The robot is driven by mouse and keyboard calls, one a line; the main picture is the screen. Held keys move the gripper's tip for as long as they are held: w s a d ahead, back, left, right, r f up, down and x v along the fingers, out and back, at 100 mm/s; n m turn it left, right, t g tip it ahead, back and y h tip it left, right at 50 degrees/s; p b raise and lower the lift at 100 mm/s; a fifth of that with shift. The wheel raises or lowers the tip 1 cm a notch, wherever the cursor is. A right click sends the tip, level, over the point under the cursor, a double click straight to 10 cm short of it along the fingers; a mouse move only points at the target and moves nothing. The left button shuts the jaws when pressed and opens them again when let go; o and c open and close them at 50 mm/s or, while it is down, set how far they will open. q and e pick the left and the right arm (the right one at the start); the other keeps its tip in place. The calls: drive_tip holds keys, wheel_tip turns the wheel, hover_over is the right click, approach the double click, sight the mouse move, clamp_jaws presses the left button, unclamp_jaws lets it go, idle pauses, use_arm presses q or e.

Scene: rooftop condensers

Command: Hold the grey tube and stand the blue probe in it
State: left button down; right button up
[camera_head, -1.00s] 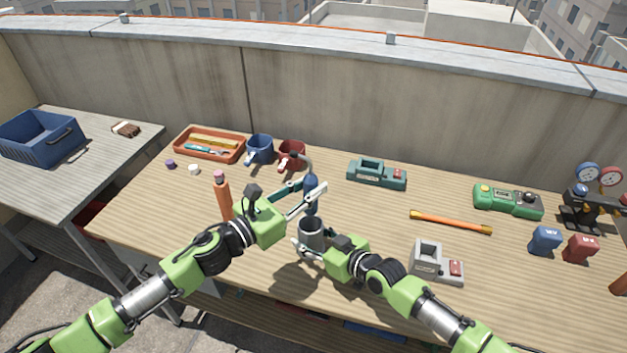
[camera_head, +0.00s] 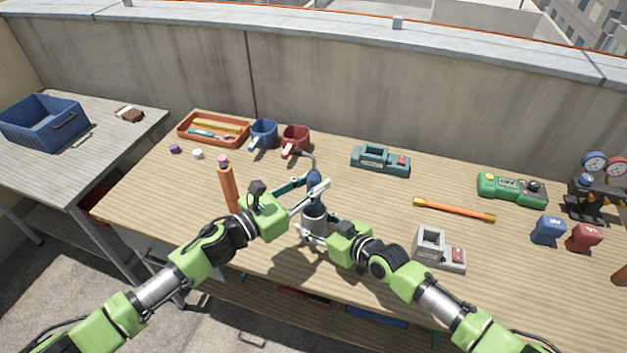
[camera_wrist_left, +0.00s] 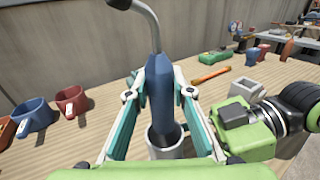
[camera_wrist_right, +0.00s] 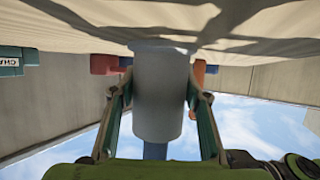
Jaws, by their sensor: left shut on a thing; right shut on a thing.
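The blue probe (camera_head: 314,183) has a bent grey neck at its top and is upright. My left gripper (camera_head: 312,192) is shut around its body. The grey tube (camera_head: 314,215) stands upright on the wooden table, and my right gripper (camera_head: 318,232) is shut around it from the near side. In the left wrist view the probe (camera_wrist_left: 160,88) has its lower end inside the mouth of the tube (camera_wrist_left: 164,152). In the right wrist view, which is upside down, the tube (camera_wrist_right: 158,95) is between the fingers, with the blue probe (camera_wrist_right: 155,150) showing past its rim. The depth of the probe is hidden.
An orange bottle (camera_head: 229,188) stands close to the left of my left gripper. A blue mug (camera_head: 264,134) and red mug (camera_head: 296,139) stand behind. A grey holder (camera_head: 430,243) is right of my right arm. An orange-handled rod (camera_head: 455,209) lies farther right.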

use_arm(q)
drive_tip(key=shift+f, duration=1.35)
idle(0.7)
drive_tip(key=shift+f, duration=0.4)
drive_tip(key=shift+f, duration=0.2)
drive_tip(key=c, duration=1.7)
unclamp_jaws()
drive_tip(key=v, duration=1.2)
